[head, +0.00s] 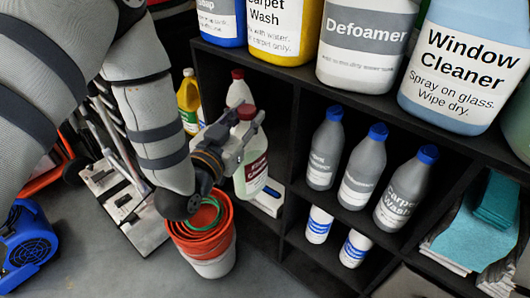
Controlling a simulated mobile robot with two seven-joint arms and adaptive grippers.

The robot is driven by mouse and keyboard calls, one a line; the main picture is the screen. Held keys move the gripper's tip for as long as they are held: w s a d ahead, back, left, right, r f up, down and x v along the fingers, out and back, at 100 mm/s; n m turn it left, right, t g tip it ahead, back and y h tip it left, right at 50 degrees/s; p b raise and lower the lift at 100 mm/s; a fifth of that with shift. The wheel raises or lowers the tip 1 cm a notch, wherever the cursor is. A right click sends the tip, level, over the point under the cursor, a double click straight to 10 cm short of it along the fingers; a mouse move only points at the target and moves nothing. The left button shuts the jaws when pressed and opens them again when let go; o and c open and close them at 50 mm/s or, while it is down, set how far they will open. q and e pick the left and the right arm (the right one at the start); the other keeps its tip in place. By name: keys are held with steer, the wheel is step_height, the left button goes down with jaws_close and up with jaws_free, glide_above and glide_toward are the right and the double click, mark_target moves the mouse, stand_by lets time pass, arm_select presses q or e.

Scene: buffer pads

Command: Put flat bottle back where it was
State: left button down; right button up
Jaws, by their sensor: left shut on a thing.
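My left gripper (250,128) comes in from the left and is shut on a pale, translucent flat bottle (252,180) with a red cap and a dark red label. The bottle is roughly upright at the open left side of the black shelf. The gripper is around its upper part, just below the cap, and hides some of it. I cannot tell whether the bottle's base touches anything. My right gripper is not in view.
A white bottle with a red cap (238,91) stands behind. Grey bottles with blue caps (362,168) fill the middle compartment of the black shelf (290,98). Large jugs (461,65) line its top. Stacked orange buckets (203,240) stand below my gripper. A white item (268,203) lies low beside the bottle.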

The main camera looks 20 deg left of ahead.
arm_select(q)
steer(key=shift+w+a+f, duration=0.25)
steer(key=shift+w+f, duration=0.1)
steer(key=shift+f, duration=0.15)
steer(key=w+d+f+b, duration=0.1)
steer(key=w+f+b, duration=0.2)
steer(key=w, duration=1.4)
steer(key=shift+w+d+f, duration=0.15)
steer(key=shift+w+d, duration=0.15)
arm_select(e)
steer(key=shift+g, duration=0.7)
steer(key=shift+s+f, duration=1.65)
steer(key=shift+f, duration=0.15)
arm_select(q)
steer(key=shift+f, duration=0.15)
steer(key=c, duration=1.2)
jaws_free()
steer(key=shift+c, duration=0.2)
